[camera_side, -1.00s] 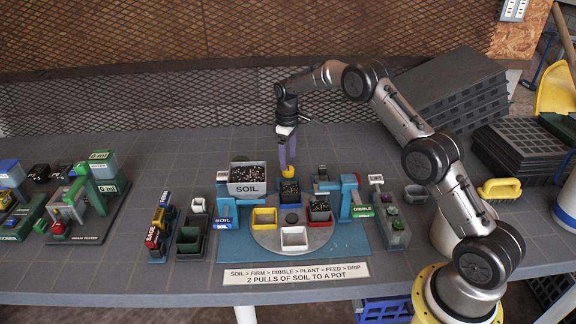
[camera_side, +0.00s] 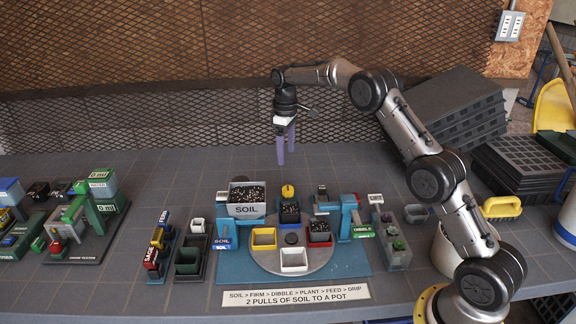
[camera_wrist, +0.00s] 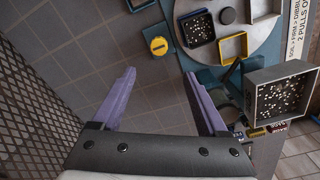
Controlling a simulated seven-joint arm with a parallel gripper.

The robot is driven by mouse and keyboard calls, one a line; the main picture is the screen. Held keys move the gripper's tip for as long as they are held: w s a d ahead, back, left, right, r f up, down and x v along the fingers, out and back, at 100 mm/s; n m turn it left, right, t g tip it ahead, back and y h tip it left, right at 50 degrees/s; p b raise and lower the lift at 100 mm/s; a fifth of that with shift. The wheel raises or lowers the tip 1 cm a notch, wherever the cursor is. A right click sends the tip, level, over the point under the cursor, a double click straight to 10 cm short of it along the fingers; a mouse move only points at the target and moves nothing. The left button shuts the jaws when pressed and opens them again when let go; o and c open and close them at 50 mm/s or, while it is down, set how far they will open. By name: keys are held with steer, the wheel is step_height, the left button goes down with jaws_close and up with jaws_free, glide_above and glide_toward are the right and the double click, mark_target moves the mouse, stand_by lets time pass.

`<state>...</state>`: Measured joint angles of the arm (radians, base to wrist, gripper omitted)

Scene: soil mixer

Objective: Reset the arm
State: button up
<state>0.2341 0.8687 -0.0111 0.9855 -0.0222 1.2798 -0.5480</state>
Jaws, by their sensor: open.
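My gripper (camera_side: 286,146) hangs above the back of the table, pointing down, with its two purple fingers apart and nothing between them. In the wrist view the fingers (camera_wrist: 165,100) are spread over bare grey tiles. The yellow knob (camera_side: 288,191) stands below it at the back of the soil mixer station; it also shows in the wrist view (camera_wrist: 159,46), apart from the fingers. The soil hopper (camera_side: 246,209), marked SOIL and full of dark speckled soil, is to the left of the knob.
The dibble unit (camera_side: 362,231) stands on the right. Black trays (camera_side: 450,98) are stacked at the back right. A mesh wall (camera_side: 180,60) runs behind the table.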

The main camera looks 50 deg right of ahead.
steer(key=s+a+r+t, duration=0.1)
steer(key=s+a+r, duration=0.15)
steer(key=r, duration=0.45)
steer(key=s+a+r+t, duration=0.1)
steer(key=s+a+r, duration=0.1)
steer(key=s+r, duration=0.35)
steer(key=s+a+r+t, duration=0.1)
steer(key=a+r, duration=0.2)
steer(key=r, duration=0.5)
steer(key=s+a+r+t, duration=0.1)
steer(key=s+a+r, duration=0.15)
steer(key=s, duration=0.45)
steer(key=s+a+r+t, duration=0.1)
steer(key=s+r, duration=0.2)
steer(key=s, duration=0.3)
steer(key=s+a+f+m, duration=0.1)
steer(key=s+f, duration=0.5)
steer(key=s, duration=0.3)
steer(key=s+a+f+m, duration=0.2)
steer(key=s+f, duration=0.5)
steer(key=s, duration=0.3)
steer(key=shift+f+m, duration=0.3)
